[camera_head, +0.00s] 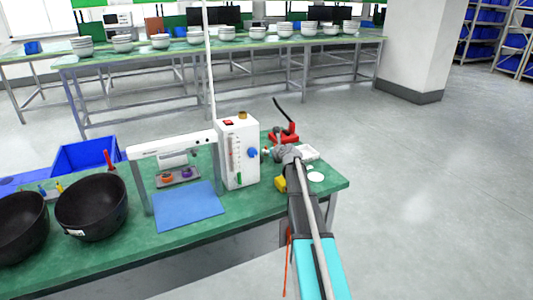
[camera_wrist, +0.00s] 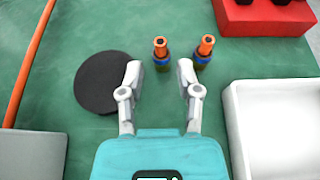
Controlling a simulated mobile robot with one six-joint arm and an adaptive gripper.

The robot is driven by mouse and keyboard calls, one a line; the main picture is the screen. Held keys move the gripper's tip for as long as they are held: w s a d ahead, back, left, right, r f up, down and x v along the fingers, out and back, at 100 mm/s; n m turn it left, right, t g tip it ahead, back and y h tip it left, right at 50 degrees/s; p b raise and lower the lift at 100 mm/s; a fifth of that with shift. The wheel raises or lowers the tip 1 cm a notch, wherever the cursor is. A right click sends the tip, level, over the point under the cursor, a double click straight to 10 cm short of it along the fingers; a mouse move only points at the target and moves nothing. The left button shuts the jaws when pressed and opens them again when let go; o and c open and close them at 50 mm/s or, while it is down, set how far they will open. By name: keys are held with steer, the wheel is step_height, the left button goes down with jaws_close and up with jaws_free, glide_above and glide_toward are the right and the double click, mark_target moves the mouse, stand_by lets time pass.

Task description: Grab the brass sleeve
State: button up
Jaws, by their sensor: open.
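In the wrist view two small upright fittings stand side by side on the green bench, each with an orange top, a blue collar and a brass-coloured base: the left fitting (camera_wrist: 161,55) and the right fitting (camera_wrist: 203,52). I cannot tell which part is the brass sleeve. My gripper (camera_wrist: 160,73) is open and empty. Its fingertips are just short of the fittings, with the left fitting ahead of the gap and the right one ahead of the right finger. In the head view my gripper (camera_head: 283,153) is over the bench's right end, and the fittings are not clearly seen there.
A black disc (camera_wrist: 105,83) lies left of the fingers. A white tray (camera_wrist: 233,130) is close on the right, a red block (camera_wrist: 265,17) behind it. A white instrument (camera_head: 238,150) stands left of my gripper.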

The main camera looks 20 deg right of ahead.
steer(key=shift+b+x, duration=0.6)
steer(key=shift+x, duration=1.55)
steer(key=shift+r, duration=0.15)
steer(key=shift+c, duration=0.2)
jaws_close()
